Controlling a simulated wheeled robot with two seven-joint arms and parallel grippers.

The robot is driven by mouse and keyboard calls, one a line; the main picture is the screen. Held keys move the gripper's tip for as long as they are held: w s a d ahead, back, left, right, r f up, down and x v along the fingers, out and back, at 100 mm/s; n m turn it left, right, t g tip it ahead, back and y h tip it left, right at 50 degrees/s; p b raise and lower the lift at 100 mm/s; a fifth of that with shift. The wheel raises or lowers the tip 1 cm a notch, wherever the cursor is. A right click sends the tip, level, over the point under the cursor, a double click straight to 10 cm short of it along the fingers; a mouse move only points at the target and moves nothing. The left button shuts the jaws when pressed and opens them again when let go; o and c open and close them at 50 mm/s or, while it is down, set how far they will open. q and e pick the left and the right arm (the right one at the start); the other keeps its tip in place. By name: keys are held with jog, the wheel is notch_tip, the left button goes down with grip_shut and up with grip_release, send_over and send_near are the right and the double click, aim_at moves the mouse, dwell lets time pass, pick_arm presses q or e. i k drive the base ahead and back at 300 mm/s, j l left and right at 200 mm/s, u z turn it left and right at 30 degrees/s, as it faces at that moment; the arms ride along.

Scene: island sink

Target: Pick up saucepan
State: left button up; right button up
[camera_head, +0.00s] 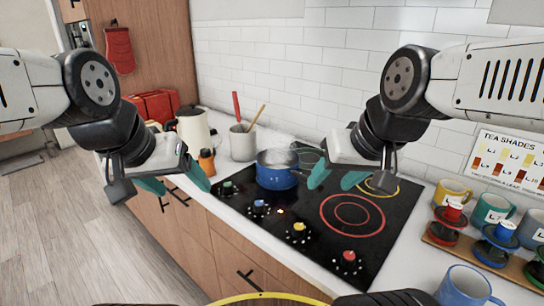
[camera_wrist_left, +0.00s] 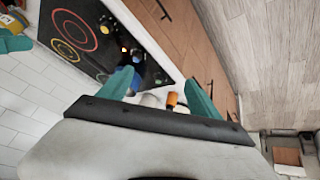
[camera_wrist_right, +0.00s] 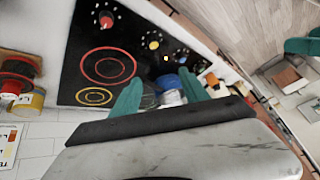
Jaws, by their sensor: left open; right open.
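The blue saucepan (camera_head: 278,170) stands upright on the back left part of the black cooktop in the head view. My left gripper (camera_head: 176,183) is open and empty, in the air left of the saucepan, over the counter's front edge. My right gripper (camera_head: 335,182) is open and empty, above the cooktop just right of the saucepan and apart from it. In the right wrist view the blue saucepan (camera_wrist_right: 170,83) shows between the teal fingertips, partly hidden by them. In the left wrist view a small blue part (camera_wrist_left: 127,70) shows behind a finger. The pan's handle is hard to make out.
The cooktop (camera_head: 390,232) has several coloured knobs along its front. A grey utensil crock (camera_head: 243,142), an orange bottle (camera_head: 207,162) and a white kettle (camera_head: 193,128) stand left of the pan. Several mugs, such as a blue one (camera_head: 465,288), crowd the right counter. A tiled wall is behind.

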aim_at(270, 178)
jog(key=z, duration=2.15)
jog(key=u, duration=1.95)
jog(key=k+j+z, duration=0.1)
jog(key=j+z, duration=0.25)
jog(key=k+j+z, duration=0.1)
jog(key=j+z, duration=0.25)
jog(key=j, duration=0.15)
